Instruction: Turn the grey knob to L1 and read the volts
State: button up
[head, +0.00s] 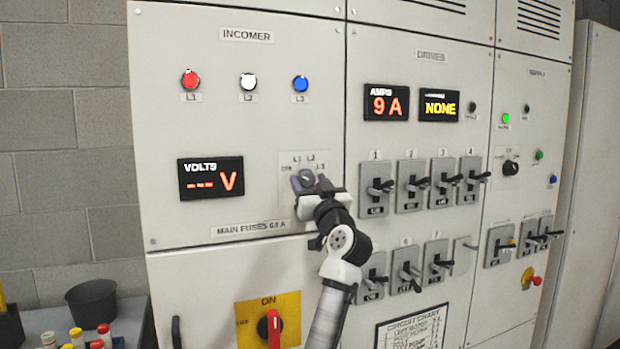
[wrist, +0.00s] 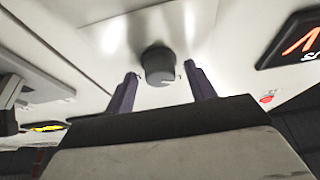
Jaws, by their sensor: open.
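The grey knob (head: 307,177) sits on the incomer panel below the lamps, with L1, L2 and L3 marks around it. In the wrist view the knob (wrist: 159,66) stands between and just beyond the fingertips, with a small light mark at its lower right edge. My gripper (head: 313,184) is open at the knob; its dark fingers also show in the wrist view (wrist: 160,82), one on each side and apart from it. The volts display (head: 211,179) reads "--- V" in orange. The knob's pointer direction is not clear in the head view.
Red (head: 190,79), white (head: 248,82) and blue (head: 300,84) lamps are above. A red handle on a yellow plate (head: 269,322) is below. Breaker switches (head: 377,190) stand to the right. A side table (head: 50,322) holds a black pot (head: 92,304) and several small capped items.

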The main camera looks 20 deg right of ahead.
jog(key=shift+w, duration=0.1)
jog(key=c, duration=1)
jog(key=shift+o, duration=0.2)
jog(key=shift+a+r+m, duration=0.1)
jog(key=shift+m, duration=0.3)
jog(key=m+h+p, duration=0.1)
jog(key=m+h, duration=0.1)
jog(key=m, duration=0.1)
jog(key=m+h+p, duration=0.1)
jog(key=m, duration=0.2)
jog(key=shift+a+r+m+g+h+p, duration=0.2)
jog(key=shift+m+g+h+p, duration=0.1)
jog(key=shift+m+h+p, duration=0.1)
jog(key=shift+m+g+h+p, duration=0.3)
jog(key=shift+m+h+p, duration=0.45)
jog(key=shift+m, duration=0.95)
